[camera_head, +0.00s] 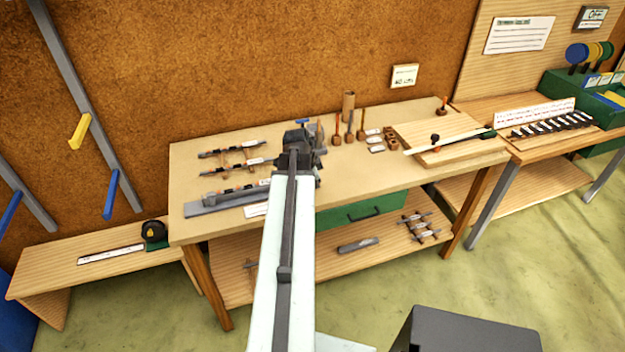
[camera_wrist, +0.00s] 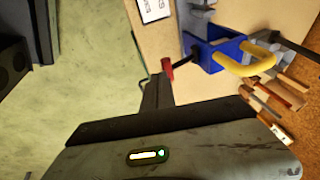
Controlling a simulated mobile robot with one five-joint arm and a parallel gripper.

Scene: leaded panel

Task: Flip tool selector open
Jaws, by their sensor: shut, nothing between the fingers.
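In the wrist view a blue device (camera_wrist: 214,50) with a curved yellow handle (camera_wrist: 245,62) and a dark lever with a red tip (camera_wrist: 168,69) is fixed near the bench edge. No label shows which part is the tool selector. My gripper (camera_wrist: 157,80) is shut and empty, its tips just below the red tip in the picture; whether they touch cannot be told. In the head view a bit of blue (camera_head: 302,121) shows beyond the end of my arm, which hides most of the device.
The workbench (camera_head: 225,149) carries clamps (camera_head: 235,165) at left, and wooden-handled tools (camera_head: 337,132) and a raised board (camera_head: 440,138) at right. A green drawer (camera_head: 365,209) hangs under the top. A tape measure (camera_head: 155,231) lies on the low left bench.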

